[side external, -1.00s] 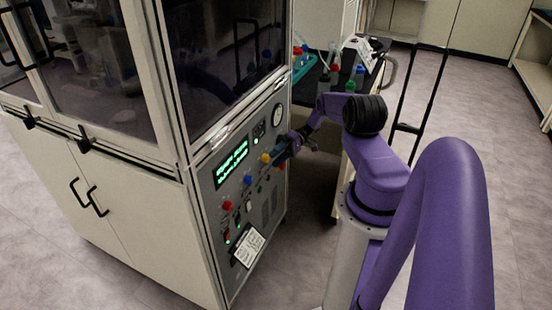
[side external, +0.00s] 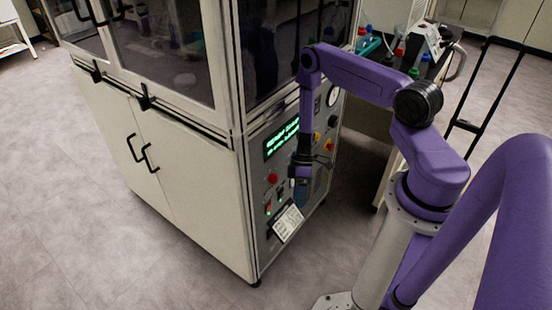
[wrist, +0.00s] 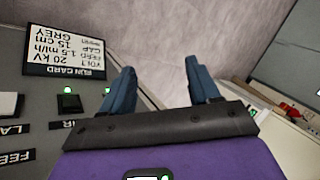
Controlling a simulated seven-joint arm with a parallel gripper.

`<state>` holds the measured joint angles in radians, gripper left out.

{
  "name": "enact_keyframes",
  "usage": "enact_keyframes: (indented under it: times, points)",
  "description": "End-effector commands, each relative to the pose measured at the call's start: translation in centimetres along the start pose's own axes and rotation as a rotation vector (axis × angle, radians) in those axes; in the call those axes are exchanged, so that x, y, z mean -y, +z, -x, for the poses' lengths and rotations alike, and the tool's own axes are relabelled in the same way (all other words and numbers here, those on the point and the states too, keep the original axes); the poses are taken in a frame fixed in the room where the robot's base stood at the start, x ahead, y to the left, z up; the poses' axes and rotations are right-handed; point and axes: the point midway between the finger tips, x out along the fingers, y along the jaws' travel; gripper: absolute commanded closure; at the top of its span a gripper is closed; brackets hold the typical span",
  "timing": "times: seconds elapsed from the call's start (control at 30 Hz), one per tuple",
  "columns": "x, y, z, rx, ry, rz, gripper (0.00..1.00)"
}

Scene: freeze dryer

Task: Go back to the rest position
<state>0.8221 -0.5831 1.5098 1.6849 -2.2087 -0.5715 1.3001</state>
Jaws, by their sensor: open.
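My purple arm stands in front of the freeze dryer's grey control panel (side external: 262,208). My gripper (side external: 301,202) hangs pointing down near the panel in the side external view, and it covers part of the panel's lower controls. In the wrist view my gripper (wrist: 161,84) has two blue fingers spread apart with nothing between them. Past the fingers there is grey floor (wrist: 160,40). I cannot tell the exact gap between gripper and panel.
The panel carries a green-lit display (side external: 282,138), a red knob (side external: 272,178) and a run card (side external: 288,224), upside down in the wrist view (wrist: 66,45). A bench with bottles (side external: 414,72) stands behind my arm. A black frame (side external: 490,90) stands at the right.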

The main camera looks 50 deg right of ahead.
Motion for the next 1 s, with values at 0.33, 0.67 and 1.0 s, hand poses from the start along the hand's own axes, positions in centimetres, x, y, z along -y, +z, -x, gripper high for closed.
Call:
enact_keyframes:
  times: [0.33,0.67,1.0]
  points:
    - [7.1,-5.3,5.3,-0.079,0.39,-0.682,0.39]
    - [15.4,-2.3,11.4,-0.234,0.716,-1.122,0.39]
    - [23.1,-2.2,16.9,-0.194,0.845,-0.777,0.39]
